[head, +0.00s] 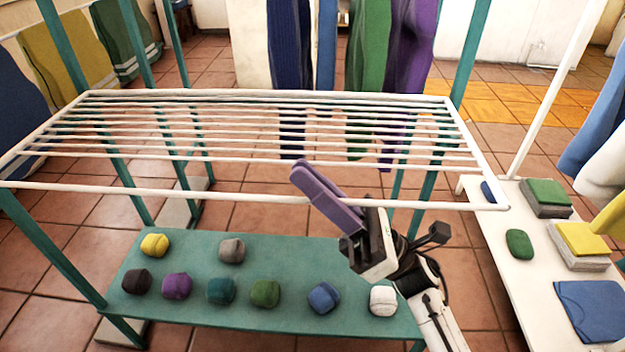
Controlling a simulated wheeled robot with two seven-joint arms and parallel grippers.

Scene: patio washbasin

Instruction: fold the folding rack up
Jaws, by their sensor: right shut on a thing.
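The folding rack (478,177) is a white frame with several thin parallel rods. It is spread out nearly level, between teal posts and above a teal lower shelf. My right gripper (325,196) comes up from the lower right. Its long purple fingers are closed on the rack's white front rail (220,196), right of the rail's middle. The fingers hide a short piece of the rail, so the exact contact is not visible. My left gripper is not in view.
The teal shelf (290,252) below holds several rolled cloths. A white bench (500,240) with folded cloths stands close on the right, beside a white slanting bar (550,90). Towels hang behind and at left. Tiled floor is open beyond the rack.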

